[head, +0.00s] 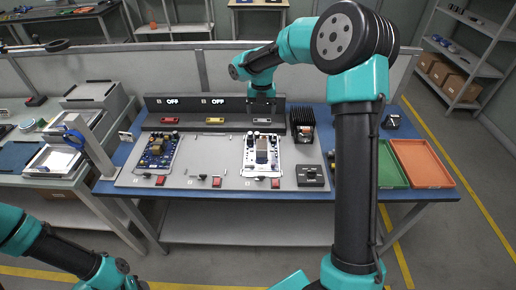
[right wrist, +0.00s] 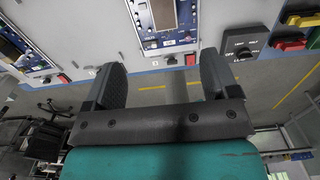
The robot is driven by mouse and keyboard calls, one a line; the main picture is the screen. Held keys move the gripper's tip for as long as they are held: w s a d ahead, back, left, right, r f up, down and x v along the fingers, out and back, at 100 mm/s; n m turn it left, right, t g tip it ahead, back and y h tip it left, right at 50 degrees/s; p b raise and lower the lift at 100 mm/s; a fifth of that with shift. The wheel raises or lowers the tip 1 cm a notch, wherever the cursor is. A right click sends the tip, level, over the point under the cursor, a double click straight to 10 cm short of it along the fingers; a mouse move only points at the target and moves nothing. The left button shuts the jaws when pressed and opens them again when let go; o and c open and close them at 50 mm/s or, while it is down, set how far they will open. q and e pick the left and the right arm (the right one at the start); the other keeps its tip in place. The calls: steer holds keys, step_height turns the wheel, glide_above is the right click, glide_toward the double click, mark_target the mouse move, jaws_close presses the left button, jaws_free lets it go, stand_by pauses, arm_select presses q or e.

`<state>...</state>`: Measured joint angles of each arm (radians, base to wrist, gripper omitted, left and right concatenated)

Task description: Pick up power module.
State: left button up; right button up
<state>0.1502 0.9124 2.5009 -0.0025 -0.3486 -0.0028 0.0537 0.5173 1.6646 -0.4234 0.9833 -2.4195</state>
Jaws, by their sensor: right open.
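I cannot tell for certain which part is the power module. A black finned block (head: 302,124) stands at the back of the grey work panel, just right of my right gripper. My right gripper (head: 263,106) is over the back of the panel, behind the white-framed board (head: 262,155). In the right wrist view its two fingers (right wrist: 161,62) are spread apart with nothing between them. That view shows a board with a screen (right wrist: 163,18) beyond the fingers. My left arm shows at the lower left of the head view, but its gripper does not.
A blue circuit board (head: 158,150) lies at the panel's left. A black switch box (head: 310,176) sits at the front right. Green (head: 391,166) and orange (head: 422,163) trays lie at the table's right end. A black rail (head: 180,104) runs along the back.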

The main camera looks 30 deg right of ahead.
stand_by(0.3)
glide_toward(262, 142)
step_height(262, 142, down, 5)
steer(key=shift+w+a+f, duration=0.1)
steer(key=shift+w+a, duration=0.05)
stand_by(0.4)
steer(key=shift+f, duration=2.55)
steer(key=shift+c, duration=0.2)
jaws_close()
